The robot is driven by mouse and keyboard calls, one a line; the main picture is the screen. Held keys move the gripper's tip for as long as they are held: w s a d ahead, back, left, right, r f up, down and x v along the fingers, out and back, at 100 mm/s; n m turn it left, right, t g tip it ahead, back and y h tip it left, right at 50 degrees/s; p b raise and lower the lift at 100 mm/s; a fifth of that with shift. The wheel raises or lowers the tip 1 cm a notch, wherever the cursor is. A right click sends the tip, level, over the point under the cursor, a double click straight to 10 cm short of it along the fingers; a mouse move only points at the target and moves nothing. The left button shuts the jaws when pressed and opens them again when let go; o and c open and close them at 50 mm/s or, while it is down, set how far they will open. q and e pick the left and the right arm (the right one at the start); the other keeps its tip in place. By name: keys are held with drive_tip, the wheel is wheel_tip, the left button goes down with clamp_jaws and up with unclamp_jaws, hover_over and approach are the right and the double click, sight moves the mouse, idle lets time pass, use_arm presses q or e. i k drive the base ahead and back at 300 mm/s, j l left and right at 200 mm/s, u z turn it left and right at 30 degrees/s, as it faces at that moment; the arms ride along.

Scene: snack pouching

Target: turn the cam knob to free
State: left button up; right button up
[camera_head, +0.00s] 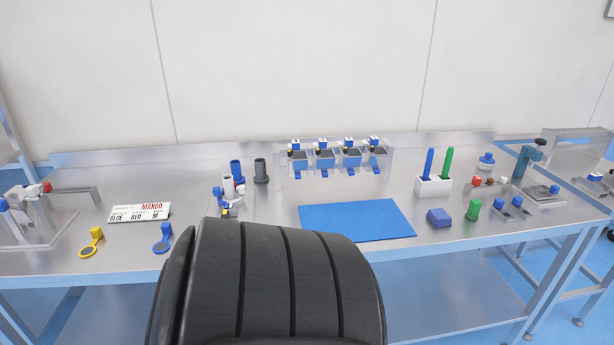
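I cannot tell for certain which small part is the cam knob. At the far left, a metal fixture (35,225) carries a red knob (47,187) and a blue knob (3,204). Near the middle, a small blue and white device (226,201) stands on the table. At the right, small red and white parts (477,182) sit in a low row. All are too small to read a cam's position. Neither gripper shows in the head view.
Something black and ribbed hides the front middle.

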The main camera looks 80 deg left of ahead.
sight(225, 214)
drive_tip(key=u, duration=0.5)
drive_tip(key=j+u, duration=0.1)
drive_tip(key=u, duration=0.4)
drive_tip(key=j+u, duration=0.1)
drive_tip(key=u, duration=0.85)
drive_tip(key=i+u, duration=0.1)
drive_tip(key=u, duration=0.4)
drive_tip(key=j+u, duration=0.1)
drive_tip(key=u, duration=0.85)
drive_tip(key=i+u, duration=0.1)
drive_tip(key=u, duration=0.4)
